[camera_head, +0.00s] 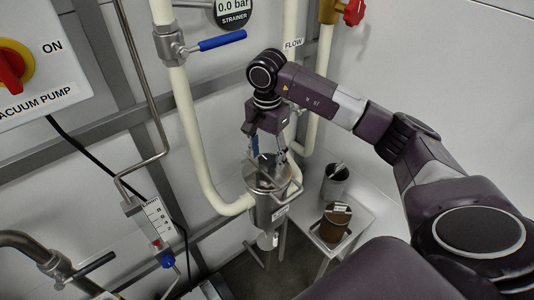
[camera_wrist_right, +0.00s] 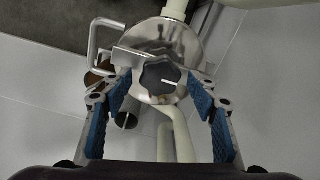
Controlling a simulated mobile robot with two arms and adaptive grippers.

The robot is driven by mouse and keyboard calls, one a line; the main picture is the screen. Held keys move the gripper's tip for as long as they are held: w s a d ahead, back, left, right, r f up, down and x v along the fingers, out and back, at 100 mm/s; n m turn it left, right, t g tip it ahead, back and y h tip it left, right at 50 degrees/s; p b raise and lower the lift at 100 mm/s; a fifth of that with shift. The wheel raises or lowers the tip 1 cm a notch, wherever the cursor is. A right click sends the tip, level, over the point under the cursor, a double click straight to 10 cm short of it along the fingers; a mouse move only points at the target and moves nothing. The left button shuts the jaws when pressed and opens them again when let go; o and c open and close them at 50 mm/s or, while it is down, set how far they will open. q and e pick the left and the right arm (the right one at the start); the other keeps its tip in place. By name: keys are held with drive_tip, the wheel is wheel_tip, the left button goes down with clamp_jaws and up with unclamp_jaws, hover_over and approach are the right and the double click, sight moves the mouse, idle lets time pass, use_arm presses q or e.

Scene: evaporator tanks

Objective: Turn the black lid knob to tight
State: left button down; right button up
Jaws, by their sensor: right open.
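The black lid knob (camera_wrist_right: 160,76) is a lobed knob with a white line on its top, pointing roughly to the right in the right wrist view. It sits on a shiny round metal lid (camera_wrist_right: 165,38) with a bent metal bar beside it. The lid tops the steel strainer vessel (camera_head: 266,212) in the head view, where the knob is hard to make out behind my gripper. My right gripper (camera_head: 267,153) points down over the lid. Its blue-padded fingers are open, one on each side of the knob, with visible gaps. My left gripper is not in view.
Cream pipes (camera_head: 200,135) run close behind the vessel, with a blue-handled valve (camera_head: 222,41) above left. A small table (camera_head: 358,218) right of the vessel holds a metal cup (camera_head: 335,183) and a brown container (camera_head: 335,223). A vacuum pump switch (camera_head: 12,69) is far left.

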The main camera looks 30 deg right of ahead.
drive_tip(key=shift+f, duration=0.15)
drive_tip(key=c, duration=1.2)
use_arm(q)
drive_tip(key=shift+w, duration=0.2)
use_arm(e)
drive_tip(key=shift+o, duration=0.2)
